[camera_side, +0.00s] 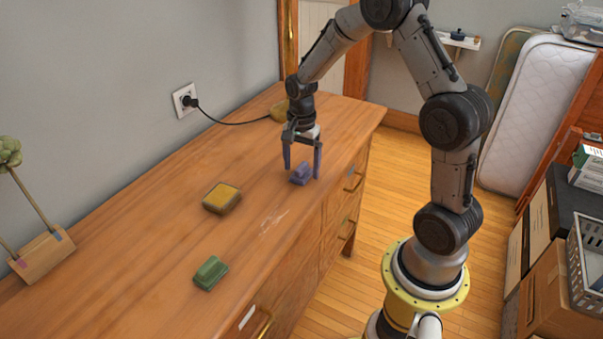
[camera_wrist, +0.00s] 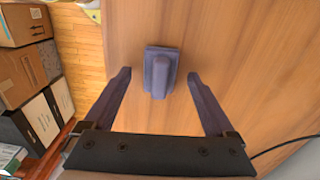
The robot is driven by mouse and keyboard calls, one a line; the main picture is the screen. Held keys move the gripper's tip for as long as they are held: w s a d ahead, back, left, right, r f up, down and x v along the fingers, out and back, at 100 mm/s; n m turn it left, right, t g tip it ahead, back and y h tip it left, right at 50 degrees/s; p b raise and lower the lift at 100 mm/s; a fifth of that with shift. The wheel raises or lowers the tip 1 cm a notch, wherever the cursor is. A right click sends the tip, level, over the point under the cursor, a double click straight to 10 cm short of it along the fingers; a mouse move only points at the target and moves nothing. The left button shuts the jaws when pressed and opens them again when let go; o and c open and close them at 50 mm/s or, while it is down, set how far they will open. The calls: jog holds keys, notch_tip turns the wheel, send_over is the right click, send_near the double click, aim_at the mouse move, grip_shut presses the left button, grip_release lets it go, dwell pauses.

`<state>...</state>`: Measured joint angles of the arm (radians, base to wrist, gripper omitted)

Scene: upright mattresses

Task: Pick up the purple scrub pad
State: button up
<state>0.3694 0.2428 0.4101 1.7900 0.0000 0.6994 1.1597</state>
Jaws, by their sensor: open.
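The purple scrub pad (camera_side: 301,174) lies on the wooden dresser top near its front edge, with a raised ridge along its upper side. It also shows in the wrist view (camera_wrist: 160,72), just beyond the fingertips and between their lines. My gripper (camera_side: 302,173) is open and points down over the pad, one finger to each side of it in the side view. I cannot tell the exact height of the fingertips above the dresser.
A yellow-topped sponge (camera_side: 222,198) and a green scrub pad (camera_side: 210,272) lie on the dresser (camera_side: 150,240) to the left. A black cord (camera_side: 235,122) runs from the wall socket (camera_side: 185,100) along the back. The wood around the purple pad is clear.

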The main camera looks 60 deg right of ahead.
jog(key=shift+f, duration=0.3)
grip_shut()
dwell(0.3)
jog(key=shift+r, duration=0.15)
jog(key=shift+r, duration=0.55)
jog(key=s+a+r, duration=0.5)
jog(key=s+r, duration=0.6)
jog(key=s, duration=0.2)
jog(key=shift+r, duration=0.35)
